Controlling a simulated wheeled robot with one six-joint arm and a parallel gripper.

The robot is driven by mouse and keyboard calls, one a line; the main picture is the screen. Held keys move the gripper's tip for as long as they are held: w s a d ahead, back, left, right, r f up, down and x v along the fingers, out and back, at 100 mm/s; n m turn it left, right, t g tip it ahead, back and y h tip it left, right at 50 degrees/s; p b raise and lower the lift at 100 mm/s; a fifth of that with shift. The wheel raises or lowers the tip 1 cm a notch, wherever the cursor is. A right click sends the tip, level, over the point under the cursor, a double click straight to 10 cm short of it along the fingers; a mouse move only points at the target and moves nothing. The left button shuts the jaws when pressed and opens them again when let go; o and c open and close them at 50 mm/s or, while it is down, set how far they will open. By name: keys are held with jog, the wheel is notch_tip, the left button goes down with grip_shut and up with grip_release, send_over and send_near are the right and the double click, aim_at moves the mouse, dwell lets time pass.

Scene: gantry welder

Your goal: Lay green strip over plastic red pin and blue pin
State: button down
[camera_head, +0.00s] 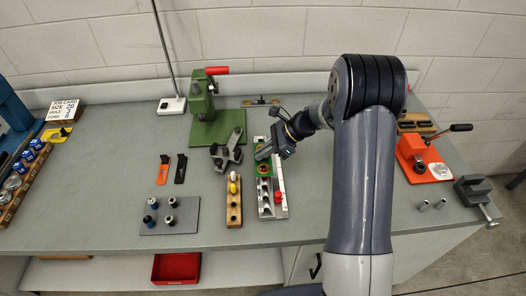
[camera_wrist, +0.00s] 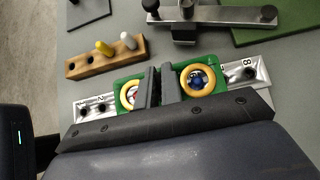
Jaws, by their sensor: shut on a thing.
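My gripper (camera_head: 266,156) is shut on the green strip (camera_head: 263,169), gripping its middle. In the wrist view the two fingers (camera_wrist: 160,87) hide that middle, and the strip (camera_wrist: 121,77) shows on both sides. It has a yellow ring at each end. Red of the red pin (camera_wrist: 132,94) shows through the left ring, and the blue pin (camera_wrist: 197,80) through the right ring. The strip is over the pale metal rail (camera_head: 272,211). Whether the strip touches the pins I cannot tell.
A wooden block (camera_head: 234,216) with a white and a yellow peg stands left of the rail. A green press (camera_head: 205,110) stands behind. A grey plate (camera_head: 168,227) with several pegs lies further left. Bare table lies right of the rail, partly behind my arm.

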aim_at(263, 160)
jog(key=shift+f+b, duration=1.2)
jog(key=shift+f, duration=0.7)
jog(key=c, duration=1.5)
grip_release()
jog(key=shift+r, duration=0.1)
jog(key=b+v, duration=0.1)
jog(key=v, duration=0.9)
jog(key=shift+d+r, duration=0.25)
jog(key=shift+d, duration=0.1)
jog(key=shift+a+f, duration=0.1)
jog(key=shift+a, duration=0.05)
